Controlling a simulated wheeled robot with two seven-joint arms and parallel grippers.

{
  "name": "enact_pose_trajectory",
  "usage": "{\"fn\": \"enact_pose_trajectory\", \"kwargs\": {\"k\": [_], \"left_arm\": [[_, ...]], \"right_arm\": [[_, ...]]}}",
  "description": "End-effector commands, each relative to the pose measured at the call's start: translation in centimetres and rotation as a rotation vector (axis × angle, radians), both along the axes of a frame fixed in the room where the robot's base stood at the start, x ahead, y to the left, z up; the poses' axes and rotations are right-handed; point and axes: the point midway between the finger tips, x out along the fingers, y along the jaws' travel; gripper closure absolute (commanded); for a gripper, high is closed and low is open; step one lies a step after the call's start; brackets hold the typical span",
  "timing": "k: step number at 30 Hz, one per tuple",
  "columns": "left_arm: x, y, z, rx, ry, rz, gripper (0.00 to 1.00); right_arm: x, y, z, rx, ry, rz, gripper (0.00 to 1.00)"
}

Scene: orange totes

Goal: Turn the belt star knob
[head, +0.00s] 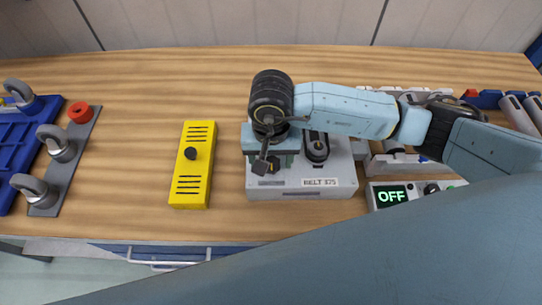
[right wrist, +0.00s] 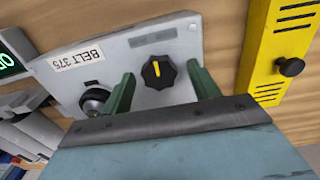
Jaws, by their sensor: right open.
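The belt star knob (right wrist: 158,72) is black with a yellow pointer mark. It stands on a pale grey box labelled BELT 375 (right wrist: 130,50), which also shows in the head view (head: 322,192). My right gripper (right wrist: 164,86) is open, with one green finger on each side of the knob; visible gaps separate the fingers from it. In the head view my right gripper (head: 268,160) is over the left part of the box and mostly hides the knob. My left gripper is not in view.
A rounded dark control (head: 317,148) is beside the knob on the same box. A yellow slotted box with a black knob (head: 191,154) stands to the left. A display reading OFF (head: 391,196) is to the right. Bare wood lies between the yellow box and a grey strip (head: 75,160).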

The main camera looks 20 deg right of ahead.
Motion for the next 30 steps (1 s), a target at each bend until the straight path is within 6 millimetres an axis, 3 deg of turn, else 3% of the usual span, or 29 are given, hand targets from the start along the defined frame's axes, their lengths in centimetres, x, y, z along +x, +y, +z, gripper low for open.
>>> {"fn": "enact_pose_trajectory", "kwargs": {"k": [1,12,22,30], "left_arm": [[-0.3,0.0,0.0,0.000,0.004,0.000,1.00],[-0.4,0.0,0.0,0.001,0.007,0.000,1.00],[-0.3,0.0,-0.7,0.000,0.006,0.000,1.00],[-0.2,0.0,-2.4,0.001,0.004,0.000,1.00]], "right_arm": [[0.0,0.0,0.0,0.000,0.000,0.000,0.39],[0.0,0.0,0.1,0.000,0.000,0.000,0.84],[0.0,0.0,0.0,0.000,0.000,-0.058,0.84],[0.1,0.0,-0.2,0.000,-0.002,-0.242,0.84]]}}
